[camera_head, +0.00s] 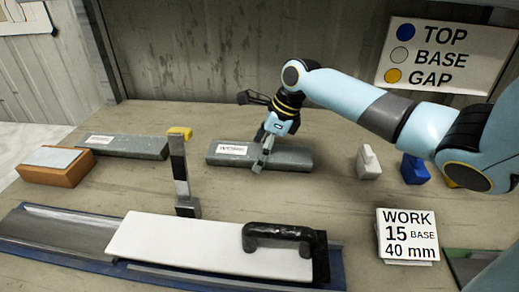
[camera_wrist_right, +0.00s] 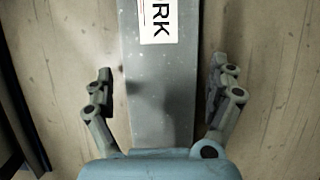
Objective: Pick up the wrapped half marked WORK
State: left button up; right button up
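The wrapped half marked WORK (camera_head: 292,158) is a long grey block lying on the table in the middle of the head view. Its white label reads WORK. In the wrist view the grey half (camera_wrist_right: 162,90) runs lengthwise between the fingers, with part of the label at the top. My right gripper (camera_head: 262,154) points down over the half, just right of the label. Its fingers (camera_wrist_right: 160,88) are open, one on each side of the half, with a small gap showing on both sides. My left gripper is not in view.
Another labelled grey half (camera_head: 135,147) lies at the left beside an orange-brown block (camera_head: 60,174). A dark-and-white upright post (camera_head: 181,175) stands left of the WORK half. A white board with a black handle (camera_head: 180,243) lies in front. White (camera_head: 368,163) and blue (camera_head: 413,170) pieces stand right.

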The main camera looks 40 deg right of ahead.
jog(key=c, duration=1.3)
jog(key=shift+c, duration=0.8)
jog(key=shift+r, duration=0.1)
